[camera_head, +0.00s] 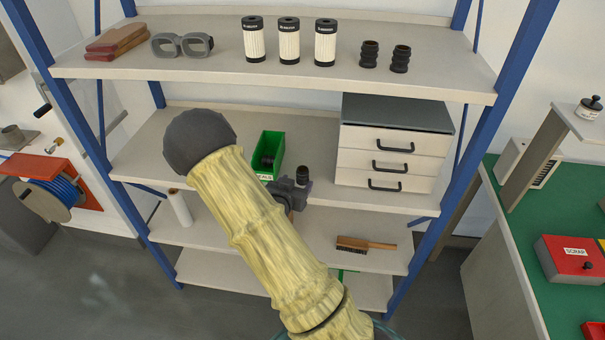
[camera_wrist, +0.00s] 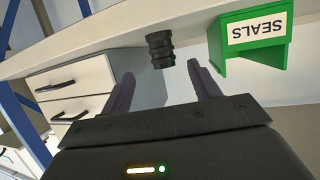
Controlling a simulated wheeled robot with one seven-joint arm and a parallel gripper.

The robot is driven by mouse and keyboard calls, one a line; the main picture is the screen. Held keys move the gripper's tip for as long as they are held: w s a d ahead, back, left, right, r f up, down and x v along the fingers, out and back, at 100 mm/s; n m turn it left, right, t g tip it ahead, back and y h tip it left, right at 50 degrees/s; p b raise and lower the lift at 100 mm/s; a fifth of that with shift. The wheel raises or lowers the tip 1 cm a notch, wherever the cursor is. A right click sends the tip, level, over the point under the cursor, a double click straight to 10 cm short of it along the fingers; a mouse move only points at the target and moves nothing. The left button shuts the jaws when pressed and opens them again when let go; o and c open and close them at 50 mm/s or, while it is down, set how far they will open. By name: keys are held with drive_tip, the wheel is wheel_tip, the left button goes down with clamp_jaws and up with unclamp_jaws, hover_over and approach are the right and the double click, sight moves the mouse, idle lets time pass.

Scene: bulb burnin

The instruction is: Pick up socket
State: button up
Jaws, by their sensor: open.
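A short black ridged cylinder, which looks like the socket (camera_head: 302,174), stands on the middle shelf between the green bin and the drawer unit. In the wrist view, the socket (camera_wrist: 160,50) is ahead of and roughly between the fingertips, with no visible contact. My gripper (camera_wrist: 160,69) is open and empty; its two dark fingers point toward the shelf. In the head view my yellow-sleeved arm covers part of the shelf, and the gripper (camera_head: 291,190) shows only partly beside the socket. Two similar black ridged pieces (camera_head: 369,54) (camera_head: 401,58) stand on the top shelf.
A green SEALS bin (camera_head: 268,152) holding dark items is close on one side, also in the wrist view (camera_wrist: 257,35). A drawer unit (camera_head: 392,150) stands on the other side. The top shelf (camera_head: 210,68) overhangs. A brush (camera_head: 366,244) lies on a lower shelf.

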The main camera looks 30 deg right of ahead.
sight(302, 176)
drive_tip(key=x, duration=0.4)
drive_tip(key=shift+d+p, duration=0.15)
drive_tip(key=shift+p, duration=0.2)
drive_tip(key=shift+w+f, duration=0.1)
drive_tip(key=shift+w, duration=0.1)
drive_tip(key=shift+d, duration=0.1)
drive_tip(key=p+x, duration=0.2)
drive_tip(key=x, duration=0.3)
drive_tip(key=shift+w, duration=0.15)
drive_tip(key=c, duration=1.1)
